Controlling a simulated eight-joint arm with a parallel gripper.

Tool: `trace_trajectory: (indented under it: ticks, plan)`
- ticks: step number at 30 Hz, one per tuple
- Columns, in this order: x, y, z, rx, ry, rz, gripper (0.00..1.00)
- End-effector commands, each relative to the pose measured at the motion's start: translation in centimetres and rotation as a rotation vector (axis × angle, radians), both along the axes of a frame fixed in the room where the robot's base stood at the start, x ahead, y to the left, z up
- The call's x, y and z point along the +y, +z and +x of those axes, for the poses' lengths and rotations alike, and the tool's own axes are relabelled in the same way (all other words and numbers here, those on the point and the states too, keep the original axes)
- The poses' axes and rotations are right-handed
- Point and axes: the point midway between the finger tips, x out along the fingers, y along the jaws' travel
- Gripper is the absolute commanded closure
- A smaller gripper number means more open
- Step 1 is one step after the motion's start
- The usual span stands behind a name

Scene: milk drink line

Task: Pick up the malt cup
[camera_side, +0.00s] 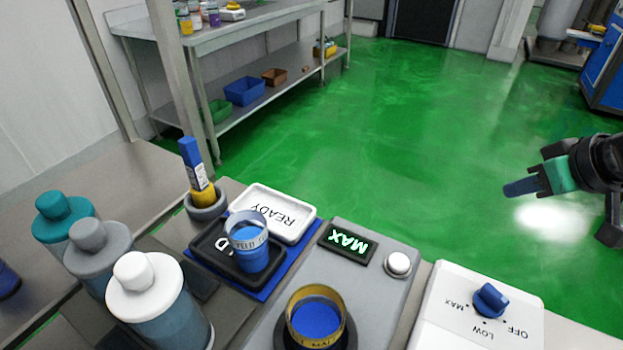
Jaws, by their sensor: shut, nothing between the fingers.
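A yellow-rimmed cup (317,338) with blue contents stands upright at the bottom of the picture, on the grey unit with a lit MAX display. My gripper (522,188) is far off at the right, in the air over the green floor. It is shut and empty, well apart from the cup.
A grey-rimmed cup (250,250) stands on a black tray (212,262) beside a white READY tray (300,208). Several capped bottles (158,305) stand at left. The grey unit (385,290) has a round button (398,264). A white dial box (450,325) is at right.

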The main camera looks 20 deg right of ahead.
Motion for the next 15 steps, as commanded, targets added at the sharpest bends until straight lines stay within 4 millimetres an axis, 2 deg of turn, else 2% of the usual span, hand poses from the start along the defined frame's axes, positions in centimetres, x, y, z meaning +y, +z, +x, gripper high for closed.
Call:
trace_trajectory:
  ticks: [12, 15]
  plan:
    - [0.0, 0.0, 0.0, 0.0, 0.0, 0.0, 1.0]
    - [0.0, 0.0, 0.0, 0.0, 0.0, 0.0, 0.72]
